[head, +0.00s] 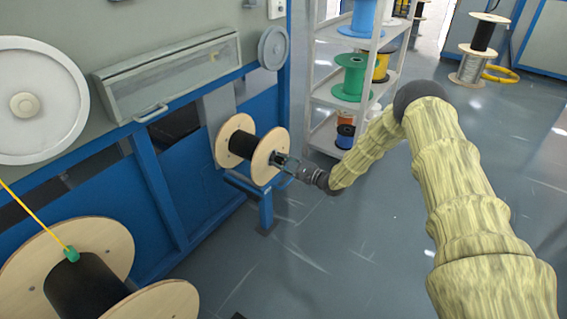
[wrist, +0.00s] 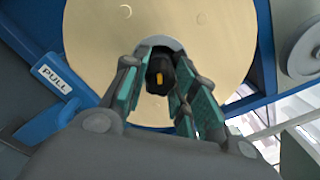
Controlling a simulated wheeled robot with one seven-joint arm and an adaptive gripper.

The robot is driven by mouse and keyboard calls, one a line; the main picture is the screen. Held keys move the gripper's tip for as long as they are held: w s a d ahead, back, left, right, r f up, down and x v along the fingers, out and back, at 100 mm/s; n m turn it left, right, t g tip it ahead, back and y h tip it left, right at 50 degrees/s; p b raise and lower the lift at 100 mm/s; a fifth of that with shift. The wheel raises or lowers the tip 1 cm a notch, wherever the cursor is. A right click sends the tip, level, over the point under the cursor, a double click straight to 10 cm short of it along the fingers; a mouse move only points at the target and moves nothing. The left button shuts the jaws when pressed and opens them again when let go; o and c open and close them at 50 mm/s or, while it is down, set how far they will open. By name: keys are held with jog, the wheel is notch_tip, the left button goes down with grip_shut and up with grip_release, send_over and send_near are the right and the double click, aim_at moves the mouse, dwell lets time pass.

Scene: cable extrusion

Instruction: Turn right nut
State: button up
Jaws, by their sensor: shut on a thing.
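In the wrist view, a black nut (wrist: 158,76) with an orange mark sits at the centre of a pale wooden spool flange (wrist: 215,45). My gripper (wrist: 160,98) has its two teal-padded fingers on either side of the nut, shut on it. In the head view, my gripper (head: 287,166) reaches the right flange of the small spool (head: 267,153), which carries black cable and is mounted on the machine. The nut is hidden there behind my fingers.
A blue lever marked PULL (wrist: 55,82) is left of the spool. A shelf (head: 325,97) with coloured spools stands behind my forearm. The floor (head: 330,255) below my arm is clear.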

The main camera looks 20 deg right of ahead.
jog(key=shift+w+d, duration=0.1)
jog(key=shift+d, duration=0.05)
dwell(0.3)
jog(key=o, duration=1)
jog(key=v, duration=1.2)
